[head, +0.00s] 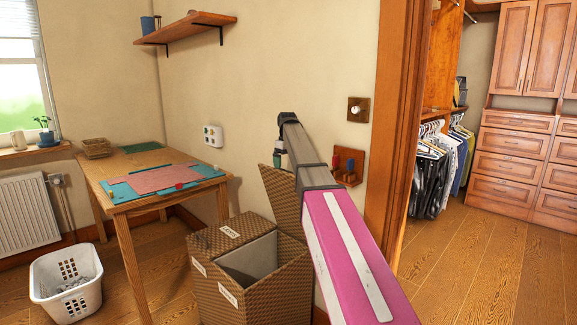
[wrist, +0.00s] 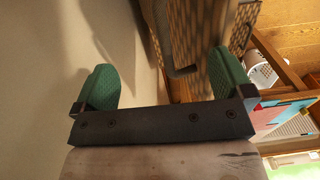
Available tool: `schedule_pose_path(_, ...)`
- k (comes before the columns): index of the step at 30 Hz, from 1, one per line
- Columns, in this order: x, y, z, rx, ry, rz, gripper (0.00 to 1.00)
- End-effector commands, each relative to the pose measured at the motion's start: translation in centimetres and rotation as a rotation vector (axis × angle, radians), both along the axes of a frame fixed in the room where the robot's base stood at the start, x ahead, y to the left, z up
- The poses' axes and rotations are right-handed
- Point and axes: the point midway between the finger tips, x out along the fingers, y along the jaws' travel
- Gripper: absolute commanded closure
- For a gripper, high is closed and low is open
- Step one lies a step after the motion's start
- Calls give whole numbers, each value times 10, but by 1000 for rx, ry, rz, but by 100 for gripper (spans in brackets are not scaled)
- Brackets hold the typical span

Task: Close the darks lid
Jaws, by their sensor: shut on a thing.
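A woven wicker hamper (head: 225,298) stands against the wall, with white labels too small to read. Its raised lid (head: 278,195) stands tilted up at the back right over an open, grey-lined compartment. A second lid (head: 228,232) lies flat on the left part. My gripper (head: 279,160) is at the top of the raised lid, partly hidden by my arm. In the wrist view the green fingers of my gripper (wrist: 165,82) are set apart, with the woven lid (wrist: 198,40) at and between them; the exact contact is hard to see.
A wooden table (head: 140,208) with mats stands left of the hamper. A white laundry basket (head: 66,285) is on the floor at left. A small rack (head: 347,168) is on the wall beside my arm, and a wooden door frame (head: 392,130) stands to the right.

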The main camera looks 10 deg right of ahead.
Motion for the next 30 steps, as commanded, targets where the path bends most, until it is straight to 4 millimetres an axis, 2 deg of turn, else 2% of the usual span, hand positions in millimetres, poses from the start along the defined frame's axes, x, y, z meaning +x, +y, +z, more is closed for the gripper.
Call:
schedule_pose_path(1,4,-5,-8,-16,-7,-5,19)
schedule_pose_path(2,4,-5,-7,-16,-7,-4,21)
schedule_pose_path(5,3,-4,-3,-16,-7,-3,35)
schedule_pose_path(8,3,-3,3,-15,-8,-2,62)
schedule_pose_path(30,-2,4,52,-10,-8,2,62)
